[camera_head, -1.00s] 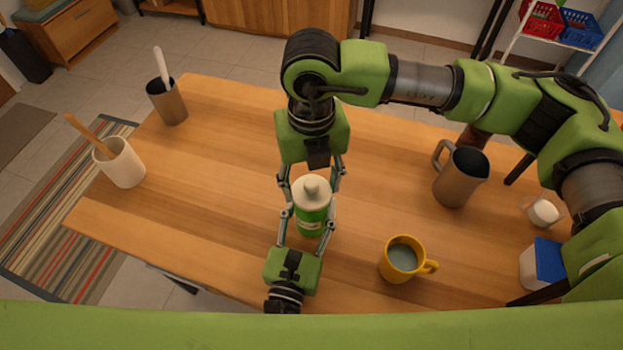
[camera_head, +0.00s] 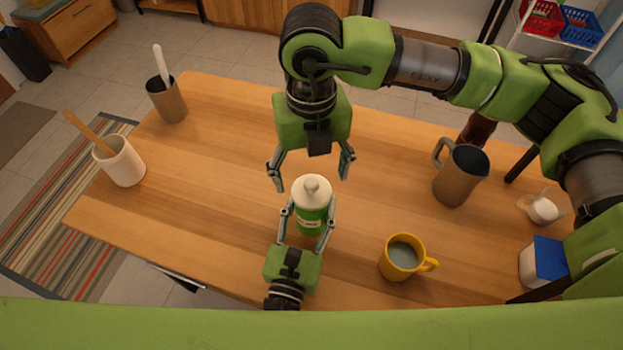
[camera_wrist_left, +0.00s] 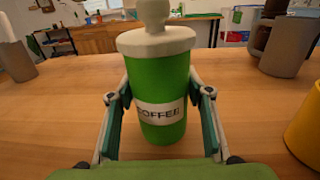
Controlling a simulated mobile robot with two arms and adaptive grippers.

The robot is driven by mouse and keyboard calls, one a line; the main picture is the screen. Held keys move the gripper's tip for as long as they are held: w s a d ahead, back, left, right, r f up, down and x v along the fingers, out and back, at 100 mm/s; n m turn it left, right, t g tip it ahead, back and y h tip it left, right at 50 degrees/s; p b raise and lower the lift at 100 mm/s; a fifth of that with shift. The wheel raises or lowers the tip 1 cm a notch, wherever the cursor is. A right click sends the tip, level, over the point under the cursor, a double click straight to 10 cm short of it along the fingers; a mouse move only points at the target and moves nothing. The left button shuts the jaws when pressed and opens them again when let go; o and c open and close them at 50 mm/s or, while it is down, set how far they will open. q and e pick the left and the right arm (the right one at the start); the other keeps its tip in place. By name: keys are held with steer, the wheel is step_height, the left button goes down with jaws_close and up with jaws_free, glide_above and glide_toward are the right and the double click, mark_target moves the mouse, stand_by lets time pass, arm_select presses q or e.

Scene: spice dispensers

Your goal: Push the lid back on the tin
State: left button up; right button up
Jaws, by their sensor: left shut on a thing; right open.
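The green tin (camera_head: 312,216) stands upright on the table. In the left wrist view the tin (camera_wrist_left: 163,88) has a white label reading "COFFEE". Its cream lid (camera_head: 311,189) with a round knob sits on top; in the left wrist view the lid (camera_wrist_left: 155,40) looks level on the tin. My left gripper (camera_head: 308,214) is shut around the tin's body from the near side, and its fingers also show in the left wrist view (camera_wrist_left: 160,100). My right gripper (camera_head: 311,183) is open and empty, its fingers spread just behind and above the lid, apart from it.
A yellow mug (camera_head: 403,260) stands right of the tin. A grey-brown pitcher (camera_head: 460,175), a small glass bowl (camera_head: 543,209) and a blue-lidded box (camera_head: 541,262) are farther right. Two utensil holders, white (camera_head: 122,164) and grey (camera_head: 169,103), stand left. The table's left-middle is clear.

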step_height(320, 180, up, 9)
steer(key=shift+f, duration=0.1)
arm_select(q)
steer(key=o, duration=1.7)
steer(key=shift+c, duration=0.2)
steer(key=v, duration=1.2)
steer(key=shift+f, duration=0.1)
